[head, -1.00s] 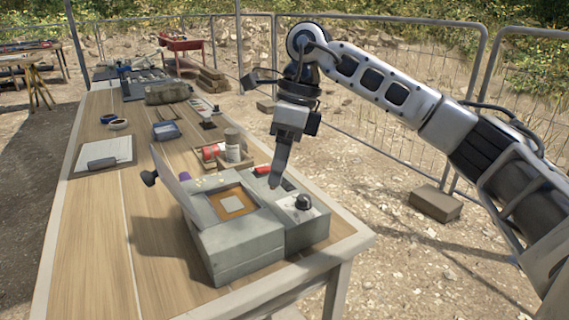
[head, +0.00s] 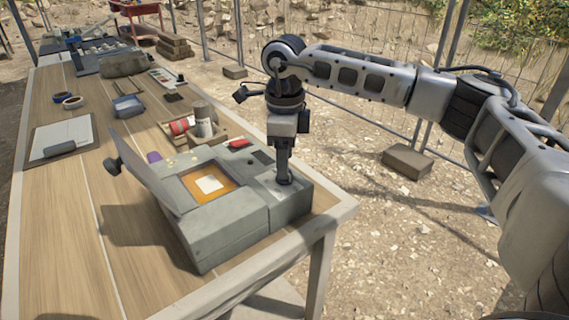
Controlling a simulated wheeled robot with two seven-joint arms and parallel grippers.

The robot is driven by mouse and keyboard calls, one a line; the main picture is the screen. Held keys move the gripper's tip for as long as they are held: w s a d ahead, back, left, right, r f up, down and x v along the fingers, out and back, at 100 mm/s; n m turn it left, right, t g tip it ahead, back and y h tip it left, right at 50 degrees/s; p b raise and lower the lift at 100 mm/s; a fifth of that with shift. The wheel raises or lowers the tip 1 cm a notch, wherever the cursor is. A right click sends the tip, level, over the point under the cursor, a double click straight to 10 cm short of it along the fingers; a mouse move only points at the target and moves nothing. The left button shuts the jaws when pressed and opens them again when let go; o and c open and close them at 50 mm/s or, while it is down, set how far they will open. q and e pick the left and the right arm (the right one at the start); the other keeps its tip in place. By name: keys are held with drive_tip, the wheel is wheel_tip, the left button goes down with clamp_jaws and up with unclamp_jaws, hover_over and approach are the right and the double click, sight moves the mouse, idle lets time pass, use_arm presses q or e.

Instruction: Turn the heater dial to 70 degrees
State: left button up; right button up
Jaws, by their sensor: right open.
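The grey heater box (head: 225,236) stands near the front right corner of the wooden table, with its lid (head: 150,172) raised on the left. An orange-framed window (head: 208,187) with a pale square is in its top. A light dial panel (head: 268,192) is on the right part of the box. My right gripper (head: 284,180) points straight down over this panel, its fingertips at the dial's place. The fingers hide the dial, so its setting cannot be read, and contact cannot be told. The right gripper is open. My left gripper is out of view.
Behind the box a wooden tray (head: 222,133) holds a red can (head: 180,126) and a pale jar (head: 203,122).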

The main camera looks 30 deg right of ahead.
drive_tip(key=shift+f, duration=1.2)
drive_tip(key=c, duration=1)
drive_tip(key=shift+o, duration=0.2)
